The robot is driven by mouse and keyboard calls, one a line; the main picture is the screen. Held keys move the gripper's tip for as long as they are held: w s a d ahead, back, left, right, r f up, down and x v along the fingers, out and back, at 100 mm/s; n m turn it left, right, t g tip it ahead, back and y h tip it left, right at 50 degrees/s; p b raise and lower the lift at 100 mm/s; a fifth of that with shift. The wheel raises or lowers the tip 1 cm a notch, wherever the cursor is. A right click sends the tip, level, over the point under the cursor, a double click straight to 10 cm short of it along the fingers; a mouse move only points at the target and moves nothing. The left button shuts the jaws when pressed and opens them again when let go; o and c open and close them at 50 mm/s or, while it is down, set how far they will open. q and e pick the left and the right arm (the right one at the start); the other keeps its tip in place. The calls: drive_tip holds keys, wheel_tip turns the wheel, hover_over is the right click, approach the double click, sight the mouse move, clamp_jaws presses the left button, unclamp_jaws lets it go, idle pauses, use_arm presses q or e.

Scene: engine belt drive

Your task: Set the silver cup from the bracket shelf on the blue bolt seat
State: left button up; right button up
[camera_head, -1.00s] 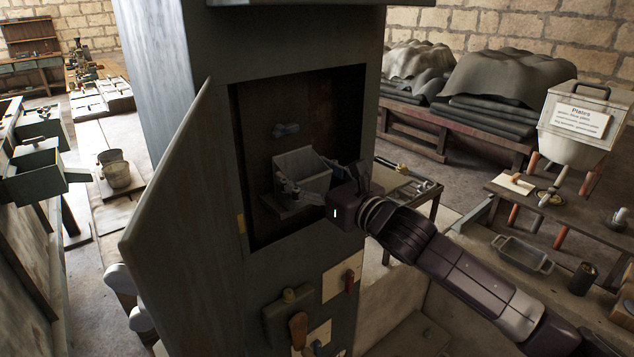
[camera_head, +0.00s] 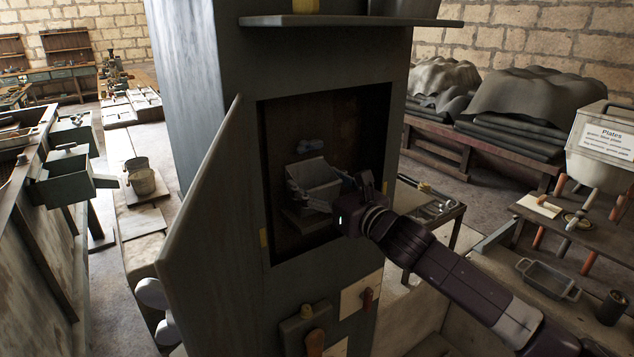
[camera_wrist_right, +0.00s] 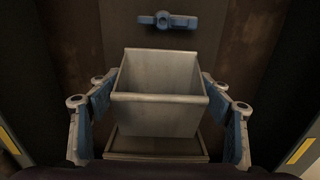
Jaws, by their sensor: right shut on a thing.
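The silver cup (camera_head: 318,183), a square open-topped box, is inside the dark recess of the grey cabinet. My right gripper (camera_head: 322,188) is shut on it, with a blue-padded finger on either side. In the right wrist view the cup (camera_wrist_right: 158,108) stands upright between the fingers of my right gripper (camera_wrist_right: 159,95). The bracket shelf (camera_head: 307,221) is below the cup; I cannot tell whether they touch. A blue fitting (camera_head: 311,146) is on the recess's back wall above the cup, and shows in the wrist view too (camera_wrist_right: 167,20). I cannot tell if it is the bolt seat. My left gripper is out of view.
The cabinet door (camera_head: 205,225) stands open at the left of the recess. An upper ledge (camera_head: 350,22) juts out above. Switch-like fittings (camera_head: 366,296) are below the opening. A bench with a grey tray (camera_head: 547,278) stands at the right.

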drive_tip(key=shift+s+d, duration=0.1)
drive_tip(key=shift+f, duration=0.45)
idle(0.8)
drive_tip(key=o, duration=1.3)
drive_tip(key=shift+f, duration=0.1)
